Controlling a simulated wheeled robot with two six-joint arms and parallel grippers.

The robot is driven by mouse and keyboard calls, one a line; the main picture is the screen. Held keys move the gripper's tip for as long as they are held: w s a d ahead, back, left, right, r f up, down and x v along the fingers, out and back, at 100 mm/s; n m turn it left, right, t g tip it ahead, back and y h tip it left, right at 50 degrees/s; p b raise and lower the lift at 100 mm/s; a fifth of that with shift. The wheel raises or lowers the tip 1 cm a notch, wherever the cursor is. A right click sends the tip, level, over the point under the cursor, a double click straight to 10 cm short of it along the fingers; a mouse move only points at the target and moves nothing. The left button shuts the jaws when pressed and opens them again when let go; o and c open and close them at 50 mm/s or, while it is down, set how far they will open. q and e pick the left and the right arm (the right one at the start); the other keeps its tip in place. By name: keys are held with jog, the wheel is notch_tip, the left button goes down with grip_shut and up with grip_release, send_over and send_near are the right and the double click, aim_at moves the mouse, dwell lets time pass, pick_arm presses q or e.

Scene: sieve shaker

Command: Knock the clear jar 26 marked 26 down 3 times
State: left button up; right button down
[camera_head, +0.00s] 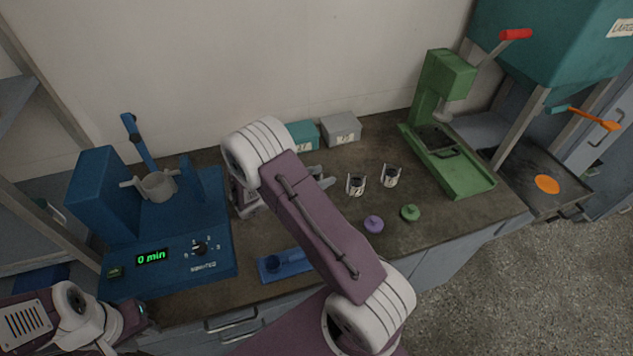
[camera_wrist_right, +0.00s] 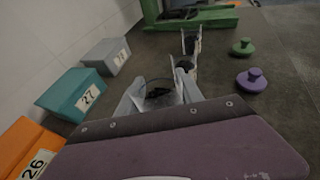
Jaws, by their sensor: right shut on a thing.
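A clear jar (camera_wrist_right: 160,90) with dark contents is between the fingers of my right gripper (camera_wrist_right: 162,98) in the right wrist view. The gripper is shut on it; no number on it is readable, so I cannot confirm it is jar 26. In the head view my right arm hides the jar and most of the gripper; only grey finger parts (camera_head: 322,173) show. My left gripper (camera_head: 138,312) is at the lower left, in front of the blue machine, and its fingers are too unclear to tell their state.
Two other clear jars (camera_head: 357,184) (camera_head: 391,176) stand near a purple lid (camera_head: 373,224) and a green lid (camera_head: 410,212). Boxes marked 26 (camera_wrist_right: 32,150) and 27 (camera_wrist_right: 78,94) and a grey box (camera_head: 341,129) line the wall. A blue machine (camera_head: 170,245) and green press (camera_head: 450,165) flank the worktop.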

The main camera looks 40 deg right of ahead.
jog(key=shift+s+d+f, duration=0.15)
jog(key=shift+d+f, duration=0.15)
jog(key=shift+d, duration=0.4)
jog(key=shift+a+f+b, duration=0.35)
jog(key=shift+a+b, duration=0.05)
jog(key=shift+b, duration=0.05)
jog(key=shift+a+f+b, duration=0.1)
jog(key=shift+f+b, duration=0.65)
jog(key=shift+f, duration=0.1)
jog(key=shift+d+f, duration=0.2)
jog(key=shift+d, duration=0.05)
pick_arm(q)
jog(key=f, duration=0.2)
jog(key=shift+d+f, duration=0.3)
pick_arm(e)
jog(key=shift+a, duration=0.1)
